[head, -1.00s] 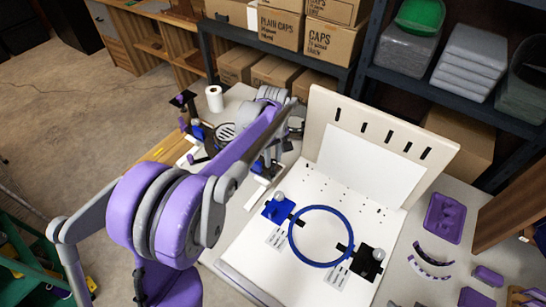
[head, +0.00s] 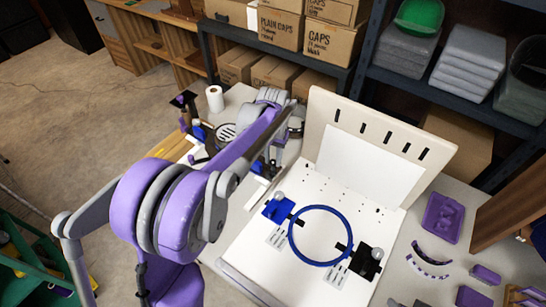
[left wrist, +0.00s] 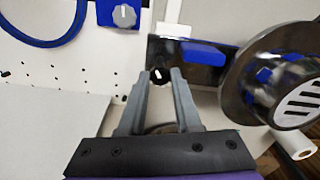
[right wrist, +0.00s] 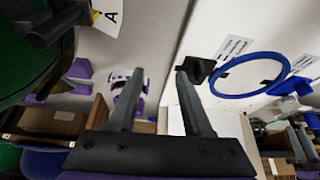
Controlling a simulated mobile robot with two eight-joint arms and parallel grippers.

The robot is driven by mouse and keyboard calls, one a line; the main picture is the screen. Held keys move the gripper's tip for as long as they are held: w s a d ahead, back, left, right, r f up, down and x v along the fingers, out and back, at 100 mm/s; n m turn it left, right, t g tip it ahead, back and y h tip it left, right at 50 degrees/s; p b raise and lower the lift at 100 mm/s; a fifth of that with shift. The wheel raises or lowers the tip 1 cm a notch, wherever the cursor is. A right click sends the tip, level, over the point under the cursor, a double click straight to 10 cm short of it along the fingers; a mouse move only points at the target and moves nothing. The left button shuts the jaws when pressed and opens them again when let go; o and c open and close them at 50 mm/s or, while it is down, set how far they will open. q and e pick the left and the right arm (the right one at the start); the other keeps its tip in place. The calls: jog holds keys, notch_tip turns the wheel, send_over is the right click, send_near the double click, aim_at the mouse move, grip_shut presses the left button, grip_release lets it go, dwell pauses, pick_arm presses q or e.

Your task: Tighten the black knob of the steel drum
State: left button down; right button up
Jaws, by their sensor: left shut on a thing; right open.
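The black knob (left wrist: 160,77) has a white mark on it and sits between the fingertips of my left gripper (left wrist: 161,73), which is shut on it. The steel drum (left wrist: 240,75), a shiny round body with a slotted end, stands just right of the knob in the left wrist view. In the head view the drum (head: 225,132) is partly hidden behind my left arm, and the knob cannot be made out there. My right gripper (right wrist: 157,75) is open and empty, seen only in the right wrist view, apart from the drum.
A blue ring (head: 292,238) lies on the white board, between a blue clamp block (head: 270,211) and a black one (head: 364,270). A slotted upright panel (head: 440,158) stands behind. A paper roll (head: 215,98) stands beyond the drum. A purple tray (head: 443,217) lies at right.

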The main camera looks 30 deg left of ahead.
aim_at(273, 162)
pick_arm(q)
jog(key=m, duration=0.5)
jog(key=shift+m, duration=0.3)
dwell(0.4)
jog(key=c, duration=0.6)
grip_release()
notch_tip(273, 162, up, 11)
jog(key=p, duration=0.1)
